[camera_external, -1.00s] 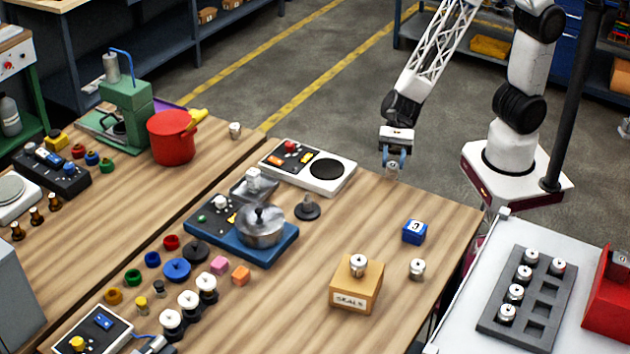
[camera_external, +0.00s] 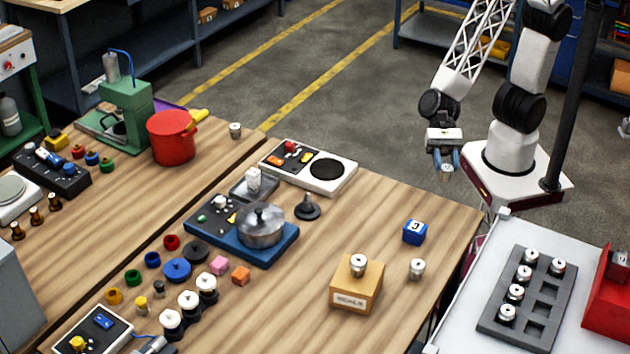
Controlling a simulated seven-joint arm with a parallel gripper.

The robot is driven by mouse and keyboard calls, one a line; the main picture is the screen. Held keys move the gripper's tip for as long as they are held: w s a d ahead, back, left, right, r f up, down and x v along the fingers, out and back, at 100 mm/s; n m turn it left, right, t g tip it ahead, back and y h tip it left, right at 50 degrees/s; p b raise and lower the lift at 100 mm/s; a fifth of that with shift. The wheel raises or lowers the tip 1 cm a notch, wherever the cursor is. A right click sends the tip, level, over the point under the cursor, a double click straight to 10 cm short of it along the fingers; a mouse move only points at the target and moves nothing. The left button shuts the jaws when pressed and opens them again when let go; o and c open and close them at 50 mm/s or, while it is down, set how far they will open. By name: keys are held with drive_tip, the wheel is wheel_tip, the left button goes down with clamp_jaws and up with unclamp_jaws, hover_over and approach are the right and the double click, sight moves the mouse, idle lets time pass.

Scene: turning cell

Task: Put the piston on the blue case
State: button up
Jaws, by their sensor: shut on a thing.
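My gripper (camera_external: 447,163) is shut on a small silver piston (camera_external: 447,170). It holds the piston in the air beyond the far right edge of the wooden table, up and to the right of the blue case in the picture. The blue case (camera_external: 414,232) is a small box with a white, dark-marked patch, on the table near its right edge. Nothing is seen standing on it. Another silver piston (camera_external: 417,267) stands on the table in front of the blue case.
A tan box labelled SEALS (camera_external: 350,298) with a silver piston (camera_external: 358,264) on top stands front left of the blue case. A dark tray (camera_external: 494,325) holds several pistons at right, beside a red bin (camera_external: 610,310). A metal pot (camera_external: 261,228) stands further left.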

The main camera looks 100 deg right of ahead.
drive_tip(key=shift+s+a+r, duration=0.1)
drive_tip(key=shift+s+a, duration=0.15)
drive_tip(key=shift+s, duration=0.15)
drive_tip(key=shift+w, duration=0.1)
hover_over(415, 221)
drive_tip(key=shift+w+a+f, duration=0.1)
drive_tip(key=shift+a+f, duration=0.05)
drive_tip(key=shift+f, duration=0.6)
drive_tip(key=shift+f, duration=0.1)
idle(0.4)
drive_tip(key=shift+f, duration=1.65)
drive_tip(key=shift+f, duration=0.15)
drive_tip(key=o, duration=1)
drive_tip(key=shift+c, duration=0.2)
drive_tip(key=shift+r, duration=0.2)
